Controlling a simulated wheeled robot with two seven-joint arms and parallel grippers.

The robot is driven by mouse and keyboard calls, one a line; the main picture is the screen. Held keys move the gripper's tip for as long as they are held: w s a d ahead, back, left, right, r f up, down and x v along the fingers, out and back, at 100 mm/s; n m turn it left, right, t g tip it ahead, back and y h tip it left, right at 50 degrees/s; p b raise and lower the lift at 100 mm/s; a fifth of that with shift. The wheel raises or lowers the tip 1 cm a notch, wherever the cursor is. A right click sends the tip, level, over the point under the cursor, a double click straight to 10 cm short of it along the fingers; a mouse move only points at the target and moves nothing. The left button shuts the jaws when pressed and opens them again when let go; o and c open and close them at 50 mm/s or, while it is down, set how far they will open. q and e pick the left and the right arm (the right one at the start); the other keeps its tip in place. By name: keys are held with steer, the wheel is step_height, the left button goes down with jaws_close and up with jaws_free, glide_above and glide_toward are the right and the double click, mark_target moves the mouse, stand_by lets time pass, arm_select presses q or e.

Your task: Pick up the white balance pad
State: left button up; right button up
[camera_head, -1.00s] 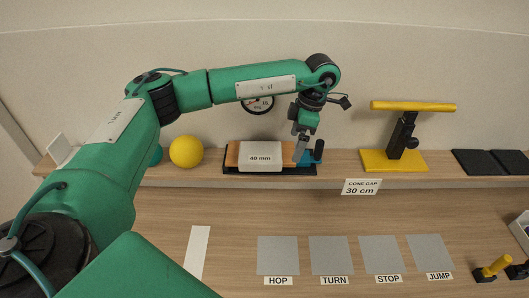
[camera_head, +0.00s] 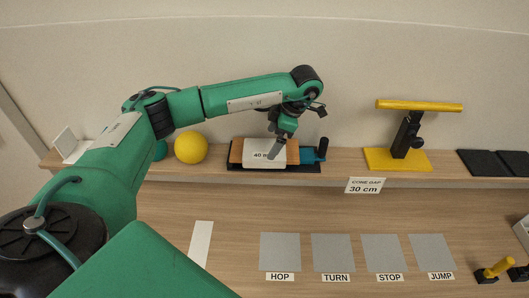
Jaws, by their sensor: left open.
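A white block labelled "40 mm" (camera_head: 256,159), which looks like the balance pad, lies on a black tray (camera_head: 240,168) on the back shelf. An orange-brown block (camera_head: 236,151) shows behind and beside it. My left gripper (camera_head: 274,155) is open and points down at the white block's right part, covering some of its label. I cannot tell whether the fingers touch the block. My right gripper is not in view.
A blue piece with a black knob (camera_head: 322,145) stands at the tray's right end. A yellow ball (camera_head: 191,147) sits left, a yellow T-shaped stand (camera_head: 398,160) right. Grey squares (camera_head: 280,252) lie on the lower table. The shelf between tray and stand is clear.

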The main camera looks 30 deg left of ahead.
mark_target(265, 148)
arm_select(q)
steer(key=shift+a+p+x, duration=0.25)
steer(key=shift+p+x, duration=0.5)
steer(key=shift+x, duration=1.05)
steer(key=shift+p+x, duration=0.35)
steer(key=shift+x, duration=0.6)
steer(key=shift+s, duration=0.15)
steer(key=shift+c, duration=0.4)
steer(key=c, duration=0.8)
steer(key=shift+r, duration=0.1)
steer(key=shift+c, duration=0.2)
